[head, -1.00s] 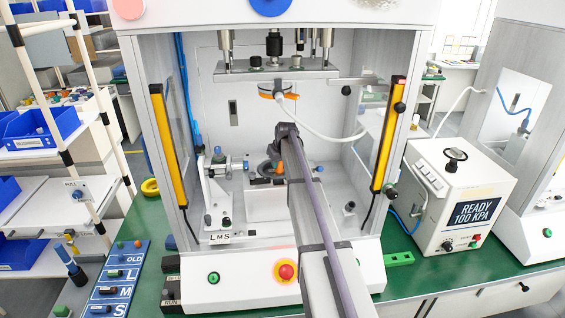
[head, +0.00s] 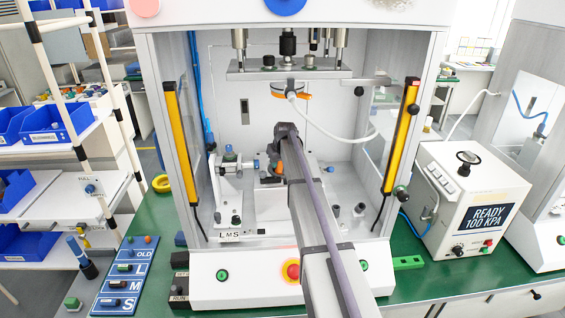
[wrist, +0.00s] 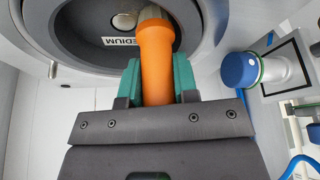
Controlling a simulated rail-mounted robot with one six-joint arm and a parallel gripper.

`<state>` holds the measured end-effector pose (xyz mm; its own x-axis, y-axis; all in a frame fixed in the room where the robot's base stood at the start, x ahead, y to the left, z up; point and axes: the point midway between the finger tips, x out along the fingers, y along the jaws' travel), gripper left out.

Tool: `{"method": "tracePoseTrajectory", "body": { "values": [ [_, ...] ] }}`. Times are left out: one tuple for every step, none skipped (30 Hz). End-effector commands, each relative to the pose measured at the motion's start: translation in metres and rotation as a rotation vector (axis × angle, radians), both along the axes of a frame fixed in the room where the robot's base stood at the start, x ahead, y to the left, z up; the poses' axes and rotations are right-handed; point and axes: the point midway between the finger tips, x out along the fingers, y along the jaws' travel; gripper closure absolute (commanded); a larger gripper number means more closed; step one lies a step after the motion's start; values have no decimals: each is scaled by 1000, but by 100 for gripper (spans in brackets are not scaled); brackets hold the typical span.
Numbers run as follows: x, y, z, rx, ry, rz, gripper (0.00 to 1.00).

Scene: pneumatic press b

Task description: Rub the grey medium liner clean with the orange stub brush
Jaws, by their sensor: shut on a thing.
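The orange stub brush (wrist: 156,62) is clamped between the green-padded fingers of my gripper (wrist: 160,82) in the wrist view. Its far end reaches up to the dark grey ring-shaped liner (wrist: 75,35) marked MEDIUM. The brush end overlaps the liner's opening in this view; I cannot tell whether it touches the inner wall. A pale round part (wrist: 124,20) shows inside the opening beside the brush. In the head view my gripper (head: 280,155) is inside the press, and a bit of orange shows at its end; the arm hides much of the liner there.
A blue-capped fitting (wrist: 240,70) stands right of the liner. Yellow posts (head: 402,135) flank the press opening. A hose hangs from the upper plate (head: 290,72). A blue L/M/S board (head: 122,283) lies on the green bench at left. A white READY 100 KPA unit (head: 465,205) stands at right.

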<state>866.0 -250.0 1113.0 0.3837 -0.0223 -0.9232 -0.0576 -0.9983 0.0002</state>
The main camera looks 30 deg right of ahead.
Motion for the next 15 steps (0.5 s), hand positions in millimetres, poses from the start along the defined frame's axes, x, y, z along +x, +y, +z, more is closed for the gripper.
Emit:
{"method": "tracePoseTrajectory", "body": {
  "values": [
    [1,2,0,0,0,0,100],
    [1,3,0,0,0,0,100],
    [1,3,0,0,0,0,100],
    [1,3,0,0,0,0,100],
    [1,3,0,0,0,0,100],
    [1,3,0,0,0,0,100],
    [1,3,0,0,0,0,100],
    [1,3,0,0,0,0,100],
    [1,3,0,0,0,0,100],
    [1,3,1,0,0,0,100],
    [1,3,3,0,0,0,100],
    [1,3,6,0,0,0,100],
    [1,3,10,0,0,0,100],
    [1,3,13,0,0,0,100],
    [1,3,18,0,0,0,100]
  ]
}}
